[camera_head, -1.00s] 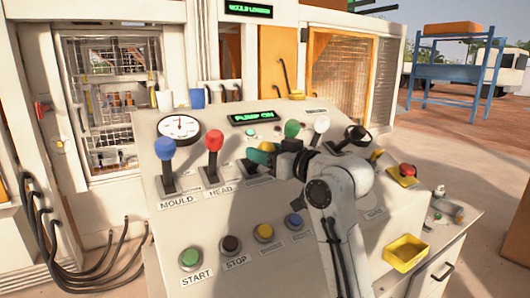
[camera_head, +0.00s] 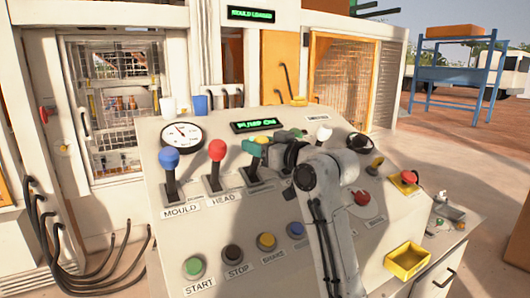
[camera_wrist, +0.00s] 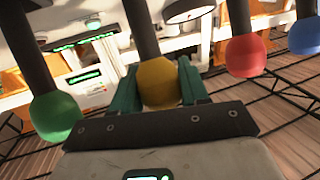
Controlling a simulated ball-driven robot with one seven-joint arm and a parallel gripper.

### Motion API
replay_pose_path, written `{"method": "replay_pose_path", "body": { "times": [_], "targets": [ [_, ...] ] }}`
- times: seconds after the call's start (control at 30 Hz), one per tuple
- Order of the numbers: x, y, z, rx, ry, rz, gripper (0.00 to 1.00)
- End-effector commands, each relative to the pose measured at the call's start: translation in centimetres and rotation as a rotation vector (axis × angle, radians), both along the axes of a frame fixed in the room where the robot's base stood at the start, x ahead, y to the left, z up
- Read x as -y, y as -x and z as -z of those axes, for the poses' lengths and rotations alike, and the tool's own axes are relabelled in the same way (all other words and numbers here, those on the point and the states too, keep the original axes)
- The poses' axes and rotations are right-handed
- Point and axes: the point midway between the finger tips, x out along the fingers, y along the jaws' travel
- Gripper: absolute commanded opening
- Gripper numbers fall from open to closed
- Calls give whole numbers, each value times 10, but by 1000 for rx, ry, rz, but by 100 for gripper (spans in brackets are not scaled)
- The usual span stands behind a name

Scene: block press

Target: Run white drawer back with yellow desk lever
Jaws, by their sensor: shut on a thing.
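The yellow desk lever is the third from the left on the sloped desk. Its yellow knob (camera_wrist: 158,84) sits between my two green fingers in the wrist view. My gripper (camera_head: 256,147) is shut on this knob; the fingers press on both sides of it. In the head view the lever's dark base (camera_head: 258,180) shows below the gripper, and only a little yellow shows at the fingers. I cannot make out a white drawer for certain; the inside of the press (camera_head: 115,90) behind mesh at the left is small and cluttered.
The blue lever (camera_head: 169,158) and red lever (camera_head: 217,150) stand left of my gripper. The green lever (camera_wrist: 56,116) and white lever (camera_head: 323,134) are on its other side. Push buttons line the desk's lower part. A yellow tray (camera_head: 408,262) lies at the right.

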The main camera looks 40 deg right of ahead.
Motion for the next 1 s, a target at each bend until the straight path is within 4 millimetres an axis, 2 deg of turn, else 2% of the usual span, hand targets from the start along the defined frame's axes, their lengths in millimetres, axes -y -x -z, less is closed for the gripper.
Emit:
{"method": "replay_pose_path", "body": {
  "times": [0.3,0.33,0.57,0.87,1.0],
  "targets": [
    [3,-3,-1,0,-1,3,0],
    [3,-3,0,-1,-1,3,44],
    [2,-3,0,-1,-1,2,66],
    [2,-2,-1,0,0,2,68],
    [2,12,1,1,0,3,68]
  ]
}}
